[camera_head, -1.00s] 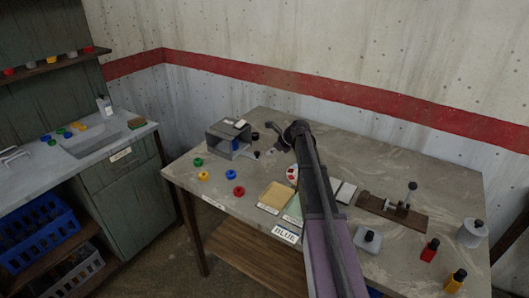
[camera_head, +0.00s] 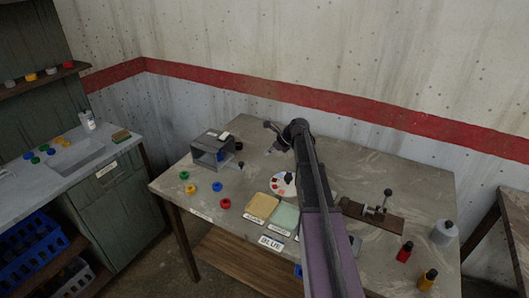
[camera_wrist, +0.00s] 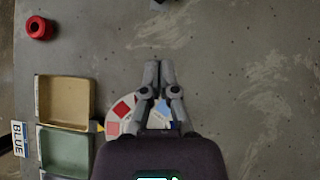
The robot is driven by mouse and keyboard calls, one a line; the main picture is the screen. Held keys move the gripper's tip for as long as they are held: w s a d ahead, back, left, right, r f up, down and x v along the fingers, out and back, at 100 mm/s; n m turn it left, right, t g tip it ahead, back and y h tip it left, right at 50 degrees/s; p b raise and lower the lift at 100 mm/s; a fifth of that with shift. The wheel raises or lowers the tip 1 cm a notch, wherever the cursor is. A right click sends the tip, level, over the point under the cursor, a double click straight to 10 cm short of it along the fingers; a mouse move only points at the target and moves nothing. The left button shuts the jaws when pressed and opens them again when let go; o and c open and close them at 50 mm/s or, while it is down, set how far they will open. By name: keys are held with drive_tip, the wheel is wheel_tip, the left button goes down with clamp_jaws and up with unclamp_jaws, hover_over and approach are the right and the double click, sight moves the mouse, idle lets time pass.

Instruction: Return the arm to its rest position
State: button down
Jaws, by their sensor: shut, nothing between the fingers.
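My gripper (camera_wrist: 158,75) shows in the wrist view with its two grey fingers together, shut and empty above the grey table (camera_wrist: 235,65). In the head view my arm reaches over the table from the front, and the gripper end (camera_head: 272,138) is partly hidden behind the arm. A round white disc with coloured patches (camera_head: 284,184) lies on the table below the arm. It also shows in the wrist view, partly covered by my gripper.
A grey box (camera_head: 211,150) stands at the back left of the table. A sink counter (camera_head: 60,180) is at left.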

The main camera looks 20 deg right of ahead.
drive_tip(key=shift+d+r, duration=0.1)
drive_tip(key=shift+r, duration=0.05)
drive_tip(key=shift+s, duration=0.1)
idle(0.4)
drive_tip(key=s+a+f+n+g+h, duration=0.1)
drive_tip(key=s+a+n, duration=0.3)
drive_tip(key=s, duration=0.1)
drive_tip(key=s+a+f+n+g, duration=0.1)
drive_tip(key=s+a+n, duration=0.3)
drive_tip(key=s+a+f+n+g+h, duration=0.1)
drive_tip(key=s+a+n, duration=0.3)
drive_tip(key=s, duration=0.1)
drive_tip(key=shift+s+f+n+h, duration=0.1)
drive_tip(key=shift+s+n+h, duration=0.2)
drive_tip(key=shift+s, duration=0.05)
drive_tip(key=s+a+n+g+h, duration=0.1)
drive_tip(key=s+a+n, duration=0.1)
drive_tip(key=s+n, duration=0.4)
drive_tip(key=s+a+f+n+g+h, duration=0.1)
drive_tip(key=s+a+n+h, duration=0.1)
drive_tip(key=s+n, duration=0.5)
drive_tip(key=shift+s+a+f+h, duration=0.25)
drive_tip(key=shift+s+a, duration=0.4)
drive_tip(key=shift+s, duration=0.85)
